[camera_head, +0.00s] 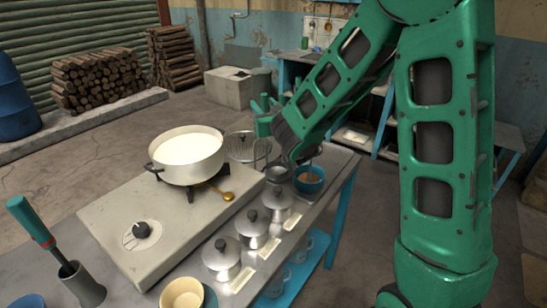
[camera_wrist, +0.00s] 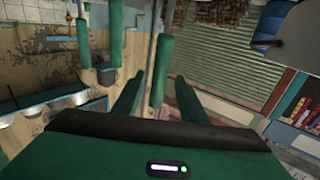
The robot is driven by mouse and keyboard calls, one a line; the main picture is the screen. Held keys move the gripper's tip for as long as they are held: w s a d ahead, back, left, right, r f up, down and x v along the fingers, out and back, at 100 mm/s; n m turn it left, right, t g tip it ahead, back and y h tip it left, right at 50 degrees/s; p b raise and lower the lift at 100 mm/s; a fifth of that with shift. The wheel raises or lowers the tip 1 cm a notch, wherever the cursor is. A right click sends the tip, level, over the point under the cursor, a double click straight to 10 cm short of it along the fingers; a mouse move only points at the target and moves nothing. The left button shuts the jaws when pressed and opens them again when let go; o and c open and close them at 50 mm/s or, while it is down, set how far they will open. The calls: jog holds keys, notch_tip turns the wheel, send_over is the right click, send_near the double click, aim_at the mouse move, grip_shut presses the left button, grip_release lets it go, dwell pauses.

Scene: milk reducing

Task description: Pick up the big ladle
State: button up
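My gripper (camera_head: 267,104) is at the far side of the work table, in the upper middle of the head view, partly hidden by my arm. In the wrist view my gripper (camera_wrist: 159,77) shows two green fingers spread apart. A green utensil handle (camera_wrist: 163,70) on a thin grey stem appears between or just beyond the fingertips; no contact can be made out. Another green handle (camera_wrist: 84,42) is farther left. I cannot tell which one is the big ladle; no bowl is clear. A small golden ladle (camera_head: 228,196) lies by the burner.
A wide pot of milk (camera_head: 188,151) stands on the stove (camera_head: 150,210). Several lidded metal pots (camera_head: 221,257) line the table's right side, with a blue bowl (camera_head: 309,179) behind. A green-and-red-handled tool (camera_head: 32,222) stands in a grey holder (camera_head: 84,288) at front left.

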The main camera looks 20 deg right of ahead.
jog(key=w, duration=0.4)
jog(key=shift+w+f, duration=0.1)
jog(key=shift+w, duration=0.2)
grip_shut()
